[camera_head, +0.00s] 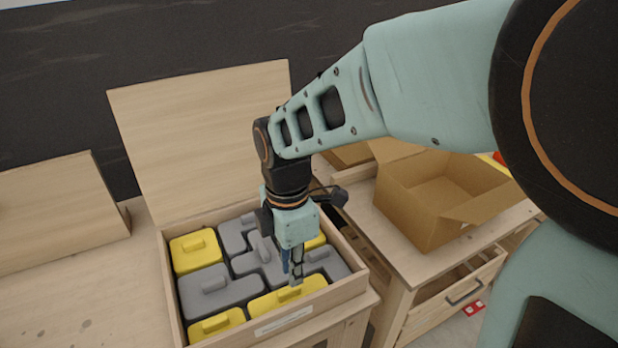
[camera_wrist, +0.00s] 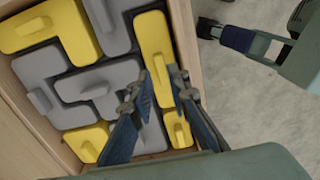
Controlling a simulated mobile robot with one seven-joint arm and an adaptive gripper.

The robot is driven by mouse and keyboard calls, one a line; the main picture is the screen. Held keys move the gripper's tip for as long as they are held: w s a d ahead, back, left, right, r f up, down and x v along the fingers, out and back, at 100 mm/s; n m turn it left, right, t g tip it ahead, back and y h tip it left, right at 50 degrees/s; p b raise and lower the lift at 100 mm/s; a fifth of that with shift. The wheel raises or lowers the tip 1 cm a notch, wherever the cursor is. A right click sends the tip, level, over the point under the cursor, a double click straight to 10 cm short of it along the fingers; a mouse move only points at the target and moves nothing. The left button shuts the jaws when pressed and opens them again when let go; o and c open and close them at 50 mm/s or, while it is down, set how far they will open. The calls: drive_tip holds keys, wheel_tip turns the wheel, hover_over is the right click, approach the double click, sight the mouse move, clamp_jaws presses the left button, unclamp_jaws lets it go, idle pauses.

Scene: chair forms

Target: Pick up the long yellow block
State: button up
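The long yellow block (camera_head: 305,287) lies in the wooden box along its front wall, with a raised handle on top. In the wrist view the long yellow block (camera_wrist: 152,33) runs along the box's right wall. My gripper (camera_head: 292,277) points down over this block. In the wrist view my gripper (camera_wrist: 160,75) is open, its two blue-grey fingers apart on either side of the block's handle. The fingers partly cover the block. Whether they touch the handle I cannot tell.
Other yellow blocks (camera_head: 195,256) and grey blocks (camera_head: 222,291) pack the wooden box (camera_head: 173,310) tightly around it. The box's raised lid (camera_head: 205,130) stands behind. An open cardboard box (camera_head: 415,205) stands on the surface to the right.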

sight(289, 289)
drive_tip(key=f, duration=0.5)
drive_tip(key=shift+s+a, duration=0.3)
drive_tip(key=shift+a, duration=0.1)
drive_tip(key=shift+f, duration=0.3)
drive_tip(key=shift+c, duration=0.3)
clamp_jaws()
